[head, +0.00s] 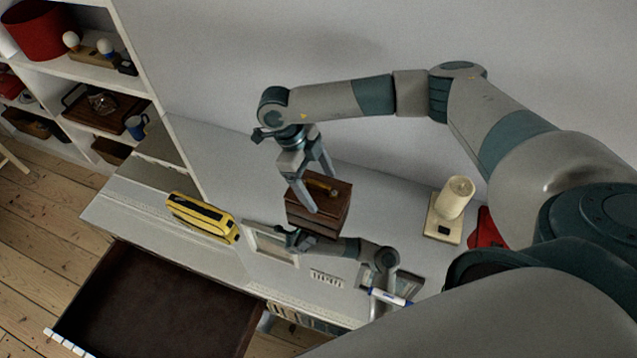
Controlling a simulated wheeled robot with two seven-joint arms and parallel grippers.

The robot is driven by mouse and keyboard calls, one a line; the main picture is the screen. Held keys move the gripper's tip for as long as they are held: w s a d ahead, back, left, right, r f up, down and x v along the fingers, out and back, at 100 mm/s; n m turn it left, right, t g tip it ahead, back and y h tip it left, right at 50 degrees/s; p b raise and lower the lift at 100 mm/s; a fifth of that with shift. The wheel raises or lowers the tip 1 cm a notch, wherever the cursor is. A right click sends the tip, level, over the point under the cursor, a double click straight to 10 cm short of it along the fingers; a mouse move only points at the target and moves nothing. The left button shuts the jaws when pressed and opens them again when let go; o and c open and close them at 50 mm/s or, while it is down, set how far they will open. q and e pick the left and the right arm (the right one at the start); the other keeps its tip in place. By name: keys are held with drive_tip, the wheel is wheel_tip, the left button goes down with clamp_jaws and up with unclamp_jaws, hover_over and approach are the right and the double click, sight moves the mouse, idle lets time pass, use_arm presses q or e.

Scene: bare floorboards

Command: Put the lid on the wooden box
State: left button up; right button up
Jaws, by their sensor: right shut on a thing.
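The dark brown wooden lid (338,187), with a small brass-coloured piece on top, is at the middle of the white desk. The wooden box (306,224) shows directly below it, partly hidden. I cannot tell whether lid and box touch all round. My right gripper (322,196) points down from above and is shut on the lid, one finger in front and the other toward the back. My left gripper (291,238) is small and dark at the box's lower front side. Its fingers are too unclear to read.
A yellow-and-black case (202,217) lies left of the box. A candle on a stand (443,228) and a red object (485,230) are to the right. A picture frame (268,240) and a blue-white marker (390,297) lie in front. An open drawer (160,305) juts out below.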

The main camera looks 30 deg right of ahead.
drive_tip(key=shift+f+b, duration=0.45)
drive_tip(key=shift+f, duration=0.1)
idle(0.4)
drive_tip(key=o, duration=1.3)
drive_tip(key=shift+r, duration=0.15)
drive_tip(key=shift+r+p, duration=1.7)
drive_tip(key=shift+r, duration=1.7)
drive_tip(key=shift+f, duration=0.1)
